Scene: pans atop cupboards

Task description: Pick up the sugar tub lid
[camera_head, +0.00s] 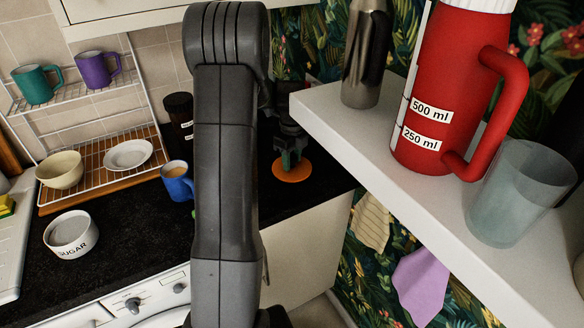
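The white tub (85,228) labelled SUGAR stands without a lid on the dark worktop at the left. A round, flat orange disc (292,175), which looks like the sugar tub lid, lies at the worktop's right end near the corner. My gripper (290,160) points down right over the disc and covers part of its far side. Its fingers are small and dark here, so I cannot tell whether they touch or hold the disc.
My arm crosses the middle of the view. A blue mug (178,184) and a dark jar (179,108) stand left of it. A dish rack (95,178) holds a bowl and a plate. A white shelf (400,190) at right carries a red jug (450,85), a tumbler and a metal bottle.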

